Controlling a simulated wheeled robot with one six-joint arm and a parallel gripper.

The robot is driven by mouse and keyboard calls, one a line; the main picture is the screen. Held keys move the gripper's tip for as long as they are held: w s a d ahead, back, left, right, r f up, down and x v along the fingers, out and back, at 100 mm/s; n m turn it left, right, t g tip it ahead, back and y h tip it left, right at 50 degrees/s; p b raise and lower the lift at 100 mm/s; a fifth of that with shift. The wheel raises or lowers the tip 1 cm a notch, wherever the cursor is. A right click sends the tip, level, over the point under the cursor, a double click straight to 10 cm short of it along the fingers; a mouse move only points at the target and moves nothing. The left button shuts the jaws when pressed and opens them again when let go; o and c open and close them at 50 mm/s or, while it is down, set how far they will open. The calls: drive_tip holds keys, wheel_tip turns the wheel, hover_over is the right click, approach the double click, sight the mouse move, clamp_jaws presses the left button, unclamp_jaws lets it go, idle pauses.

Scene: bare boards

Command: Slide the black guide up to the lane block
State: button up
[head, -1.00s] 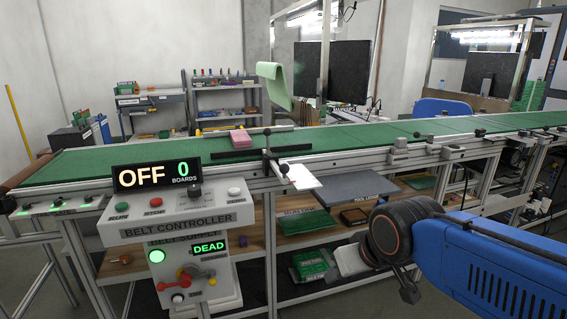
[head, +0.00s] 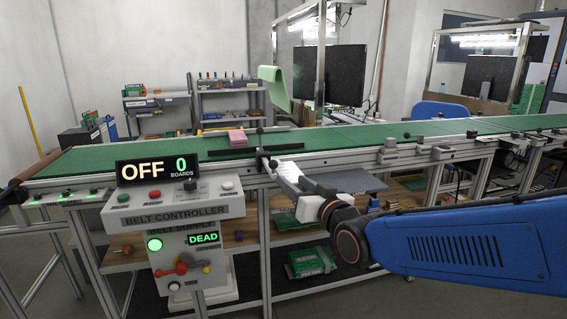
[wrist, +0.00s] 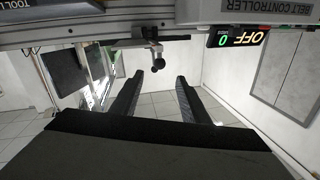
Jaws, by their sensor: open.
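The black guide (head: 228,153) is a long thin bar lying across the near part of the green belt, with a dark upright post and ball knob at its middle. In the wrist view, a dark bracket with a ball knob (wrist: 157,64) shows just beyond my fingertips. My gripper (wrist: 158,82) is open, its two dark fingers apart with nothing between them. In the head view my gripper is partly hidden by my wrist, at the near edge of the conveyor. A pink block (head: 237,137) sits on the belt behind the guide; I cannot tell whether it is the lane block.
The green belt (head: 400,132) runs across the scene. The belt controller (head: 172,212) stands at front left, its display (head: 155,171) reading OFF and 0 boards. Grey clamps (head: 388,150) sit on the near rail. A shelf with green boxes (head: 308,262) lies under the conveyor.

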sight(268, 168)
drive_tip(key=x, duration=1.7)
drive_tip(key=shift+w, duration=0.2)
